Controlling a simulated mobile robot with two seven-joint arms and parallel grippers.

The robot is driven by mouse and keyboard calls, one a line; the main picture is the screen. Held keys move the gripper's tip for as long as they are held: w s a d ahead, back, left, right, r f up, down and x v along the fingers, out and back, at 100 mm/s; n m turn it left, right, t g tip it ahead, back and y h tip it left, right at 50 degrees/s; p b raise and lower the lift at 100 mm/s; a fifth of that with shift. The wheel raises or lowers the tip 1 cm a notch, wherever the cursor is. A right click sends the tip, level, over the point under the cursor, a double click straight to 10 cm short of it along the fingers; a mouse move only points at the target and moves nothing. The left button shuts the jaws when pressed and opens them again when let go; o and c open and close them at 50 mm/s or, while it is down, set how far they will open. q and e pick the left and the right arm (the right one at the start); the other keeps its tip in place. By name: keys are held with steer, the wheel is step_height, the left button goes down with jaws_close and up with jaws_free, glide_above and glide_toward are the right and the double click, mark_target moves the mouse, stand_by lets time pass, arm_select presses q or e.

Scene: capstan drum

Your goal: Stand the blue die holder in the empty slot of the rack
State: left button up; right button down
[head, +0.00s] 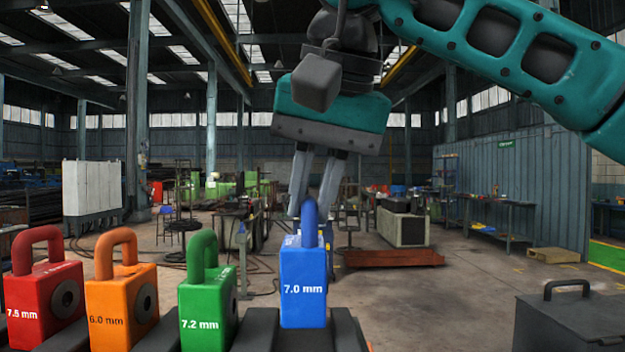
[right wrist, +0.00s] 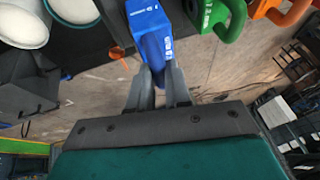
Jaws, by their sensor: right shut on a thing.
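The blue die holder (head: 304,285), marked 7.0 mm, hangs upright by its loop handle from my right gripper (head: 309,212). The gripper comes down from above with its fingers shut on the handle. The right wrist view also shows the blue holder (right wrist: 148,22) with its handle between the fingers (right wrist: 156,88). The rack (head: 255,328) has dark dividers at the bottom of the head view. The holder's lower part is between two dividers, its bottom edge slightly below their tops. I cannot tell whether it rests on the rack. My left gripper is not in view.
To the left stand a green holder (head: 207,312), an orange holder (head: 121,309) and a red holder (head: 45,306). A dark box with a handle (head: 570,325) is at the lower right. White round containers (right wrist: 22,22) show in the wrist view.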

mark_target(312, 224)
steer(key=shift+s+f, duration=0.15)
steer(key=shift+f, duration=0.15)
stand_by(0.9)
steer(key=shift+f+b, duration=0.6)
steer(key=shift+f, duration=0.6)
stand_by(0.4)
steer(key=c, duration=1.1)
jaws_free()
steer(key=shift+o, duration=0.7)
steer(key=shift+f, duration=0.25)
steer(key=o, duration=0.5)
steer(key=shift+r, duration=0.1)
steer(key=shift+c, duration=0.2)
